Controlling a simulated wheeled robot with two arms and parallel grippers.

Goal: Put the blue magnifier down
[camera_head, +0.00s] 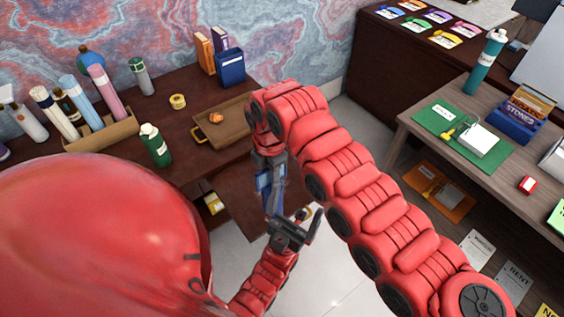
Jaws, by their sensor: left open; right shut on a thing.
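My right arm reaches in from the lower right and bends down at the middle, so its gripper (270,165) points downward. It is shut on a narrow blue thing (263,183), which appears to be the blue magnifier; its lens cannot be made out. My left gripper (295,223) is open, just below the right gripper, and its jaws look empty. The two grippers are close together in front of the dark desk (190,182). Whether the blue thing touches the desk cannot be told.
On the desk are a wooden tray (234,128) with a small orange thing, a green bottle (155,146), a yellow roll (178,101), upright books (230,68) and a bottle rack (100,136). A side table (418,118) at right holds a green mat (440,119) and a teal bottle (485,62).

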